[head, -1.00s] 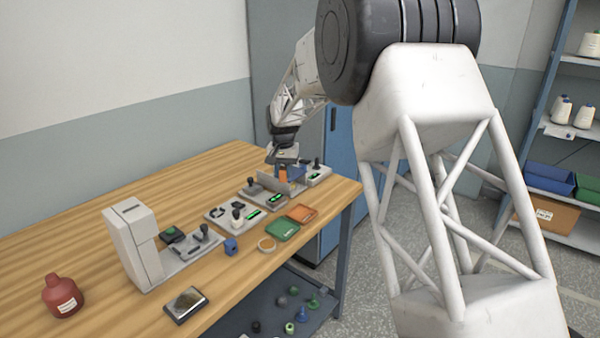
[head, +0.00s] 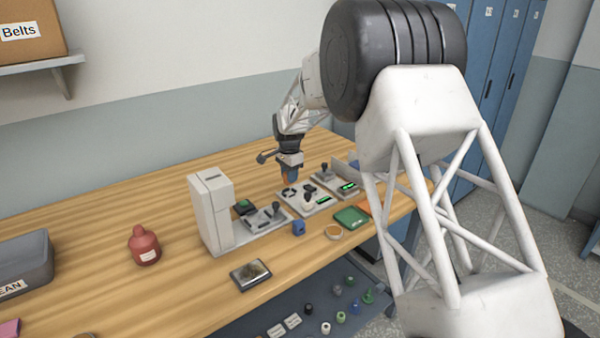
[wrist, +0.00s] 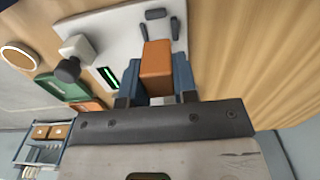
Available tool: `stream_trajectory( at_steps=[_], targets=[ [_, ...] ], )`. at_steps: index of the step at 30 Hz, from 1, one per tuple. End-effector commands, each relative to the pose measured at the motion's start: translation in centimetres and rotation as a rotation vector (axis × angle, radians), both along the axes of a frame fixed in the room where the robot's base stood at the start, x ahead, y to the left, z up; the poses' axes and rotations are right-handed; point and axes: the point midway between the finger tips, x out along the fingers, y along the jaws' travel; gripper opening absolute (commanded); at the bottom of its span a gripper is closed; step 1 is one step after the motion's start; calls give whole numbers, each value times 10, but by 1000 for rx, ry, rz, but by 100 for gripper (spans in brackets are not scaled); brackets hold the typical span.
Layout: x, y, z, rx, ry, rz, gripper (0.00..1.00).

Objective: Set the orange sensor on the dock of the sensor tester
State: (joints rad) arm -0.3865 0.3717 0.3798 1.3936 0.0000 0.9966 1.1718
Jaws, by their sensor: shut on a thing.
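My gripper (head: 290,168) is shut on the orange sensor (wrist: 156,62), a block held between the two blue fingers in the wrist view. In the head view the sensor (head: 289,179) hangs below the fingers at the back left of a pale tester board (head: 316,207). That board has a green-lit display (wrist: 108,77), a knob (wrist: 68,68) and several small dark raised parts (wrist: 155,14). The sensor overlaps the board in the wrist view, near those dark parts. Its lower end and any contact with the board are hard to make out.
Left of the board stand a white tower device (head: 210,210) and a base with a lever (head: 264,219). A second lit tester (head: 347,187) is to the right. Behind is bare wood.

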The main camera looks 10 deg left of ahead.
Motion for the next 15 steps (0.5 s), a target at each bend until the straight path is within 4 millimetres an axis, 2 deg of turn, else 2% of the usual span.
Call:
stream_trajectory(
  at_steps=[15],
  targets=[
    [0,0,-3,0,0,-1,4]
  ],
)
